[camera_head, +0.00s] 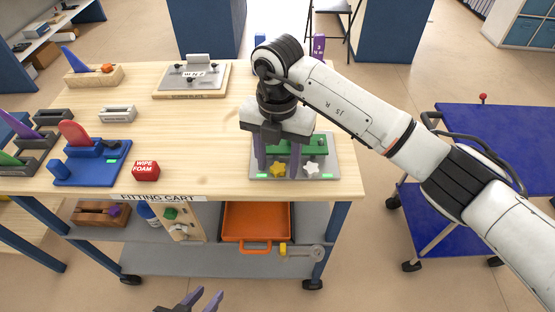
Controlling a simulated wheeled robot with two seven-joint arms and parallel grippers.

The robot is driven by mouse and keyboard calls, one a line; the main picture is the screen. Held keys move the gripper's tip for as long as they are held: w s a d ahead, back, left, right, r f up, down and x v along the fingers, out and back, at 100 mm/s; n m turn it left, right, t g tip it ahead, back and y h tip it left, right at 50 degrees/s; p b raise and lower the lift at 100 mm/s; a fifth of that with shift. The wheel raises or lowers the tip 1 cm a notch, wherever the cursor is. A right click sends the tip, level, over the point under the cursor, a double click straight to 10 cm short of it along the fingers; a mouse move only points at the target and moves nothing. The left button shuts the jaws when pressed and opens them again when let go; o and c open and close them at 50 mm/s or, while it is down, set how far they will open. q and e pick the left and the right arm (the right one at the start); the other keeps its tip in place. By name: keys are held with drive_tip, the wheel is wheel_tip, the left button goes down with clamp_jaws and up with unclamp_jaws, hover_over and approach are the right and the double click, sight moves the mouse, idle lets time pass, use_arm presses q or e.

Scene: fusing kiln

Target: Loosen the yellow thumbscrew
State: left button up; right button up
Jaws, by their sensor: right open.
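The yellow star-shaped thumbscrew (278,170) sits at the front of a grey fixture plate (331,152) near the table's front right edge. A white star-shaped screw (311,170) is to its right, and a green block (316,145) lies behind them. My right gripper (278,176) points down over the plate, its two purple fingers apart, one on each side of the yellow thumbscrew in the picture. I cannot tell whether they touch it. My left gripper (203,296) is low at the bottom edge, in front of the cart, fingers apart and empty.
The wooden-topped fitting cart (210,135) holds a red wipe-foam block (146,170), a blue fixture (92,172) and a grey plate on wood (191,77). An orange bin (257,220) is on the shelf below. A blue trolley (490,140) stands at right. The tabletop's middle is clear.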

drive_tip(key=shift+f, duration=0.1)
drive_tip(key=c, duration=1.1)
drive_tip(key=shift+o, duration=0.2)
